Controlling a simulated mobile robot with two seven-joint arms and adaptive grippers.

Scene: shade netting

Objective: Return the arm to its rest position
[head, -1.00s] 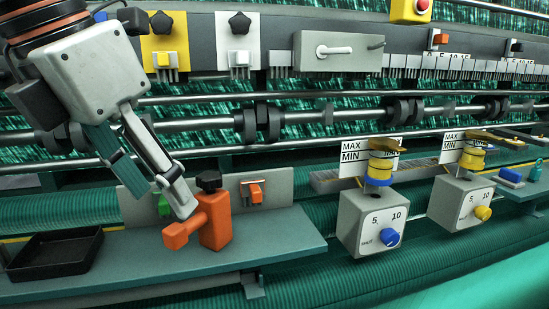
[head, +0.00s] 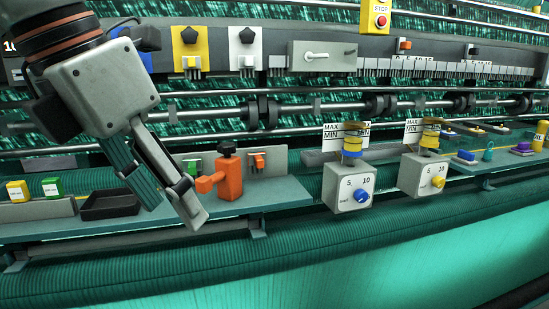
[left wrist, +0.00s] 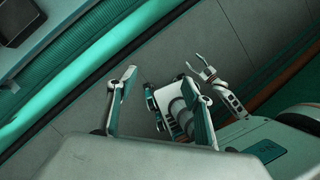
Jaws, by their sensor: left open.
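My left gripper (head: 174,212) hangs in the left half of the head view, its two fingers apart with nothing between them. Its fingertips point down, in front of the grey shelf (head: 285,190) and left of an orange bottle-like tool (head: 230,182) with a black knob. In the picture a fingertip lies just below the tool's side spout, with a gap. In the left wrist view the open fingers (left wrist: 158,76) are empty over grey floor. Beyond them is a white arm with a small gripper end (left wrist: 198,68), likely my right; its jaw state is unclear.
A black tray (head: 110,205) and yellow and green boxes (head: 18,191) stand on the shelf's left. Two grey dial boxes (head: 347,188) (head: 424,176) are to the right. Rails and a machine bar run behind. The green fabric in front is clear.

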